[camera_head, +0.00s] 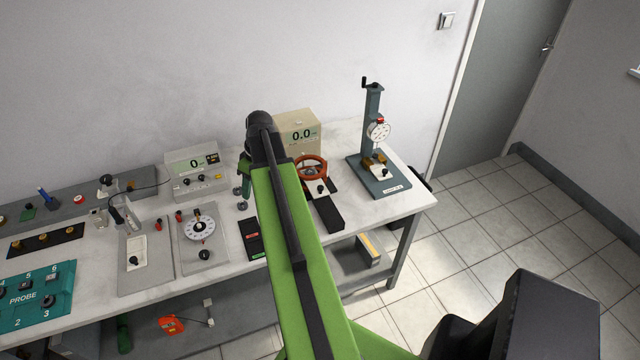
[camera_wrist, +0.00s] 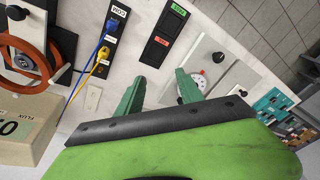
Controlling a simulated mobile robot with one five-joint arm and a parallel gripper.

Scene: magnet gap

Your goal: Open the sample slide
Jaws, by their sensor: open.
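A red ring coil (camera_head: 311,167) stands on the bench beside a beige meter. A pale plate with a black knob (camera_head: 320,189) sits in front of it on a long black base (camera_head: 329,214); this looks like the sample slide, but no label on it is readable. In the wrist view the pale plate (camera_wrist: 28,32) and coil (camera_wrist: 42,62) are at the upper left, partly cut off by the frame. My gripper (camera_wrist: 160,92) is open and empty, with its green fingers apart. In the head view my gripper (camera_head: 241,198) is left of the coil, apart from it; my arm hides part of the bench.
The beige meter (camera_head: 298,131) and a dial-gauge stand (camera_head: 380,175) are near the coil. A two-button black panel (camera_head: 253,240), a dial plate (camera_head: 203,240) and a grey meter (camera_head: 196,174) lie left. In the wrist view, blue and yellow cables (camera_wrist: 88,70) run to a socket strip.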

